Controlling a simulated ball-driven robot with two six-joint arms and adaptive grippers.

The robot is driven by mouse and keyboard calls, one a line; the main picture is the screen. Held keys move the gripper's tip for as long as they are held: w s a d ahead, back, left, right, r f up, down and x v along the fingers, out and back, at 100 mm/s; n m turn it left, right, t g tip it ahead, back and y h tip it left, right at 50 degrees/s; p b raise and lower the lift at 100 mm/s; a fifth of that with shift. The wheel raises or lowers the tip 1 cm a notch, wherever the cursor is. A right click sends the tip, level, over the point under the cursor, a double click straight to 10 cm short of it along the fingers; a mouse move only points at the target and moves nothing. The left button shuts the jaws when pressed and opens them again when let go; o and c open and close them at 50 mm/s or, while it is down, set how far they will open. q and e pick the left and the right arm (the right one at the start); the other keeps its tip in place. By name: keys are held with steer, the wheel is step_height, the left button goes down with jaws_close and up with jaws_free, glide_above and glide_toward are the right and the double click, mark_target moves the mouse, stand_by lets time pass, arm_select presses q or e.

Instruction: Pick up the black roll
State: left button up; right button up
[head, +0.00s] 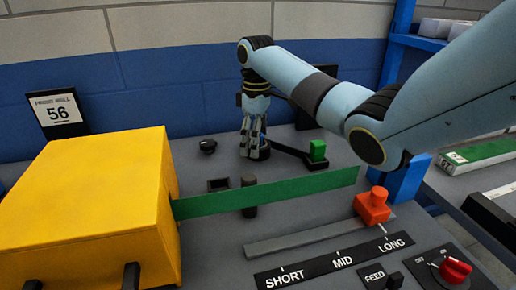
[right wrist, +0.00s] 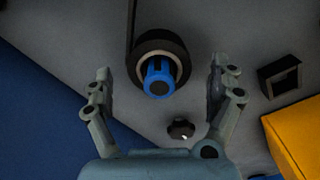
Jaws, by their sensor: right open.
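The black roll (right wrist: 176,42) is a dark ring with a pale core around a blue spindle (right wrist: 158,80) in the right wrist view. In the head view the roll (head: 264,153) is mostly hidden behind the fingers. My right gripper (right wrist: 160,70) is open, with one finger to each side of the roll and visible gaps between. In the head view the right gripper (head: 251,148) points down over the roll at the back of the panel. My left gripper is not in view.
A black arm with a green block (head: 317,150) stands right of the roll. A black knob (head: 208,146) lies to its left. A green strip (head: 265,193) runs from the yellow box (head: 90,205) across the front. An orange slider (head: 372,205) and red dial (head: 455,270) stand front right.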

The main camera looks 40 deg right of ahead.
steer(key=shift+f, duration=0.7)
steer(key=c, duration=1.3)
step_height(320, 180, up, 10)
steer(key=shift+r+p, duration=0.1)
steer(key=shift+p, duration=0.35)
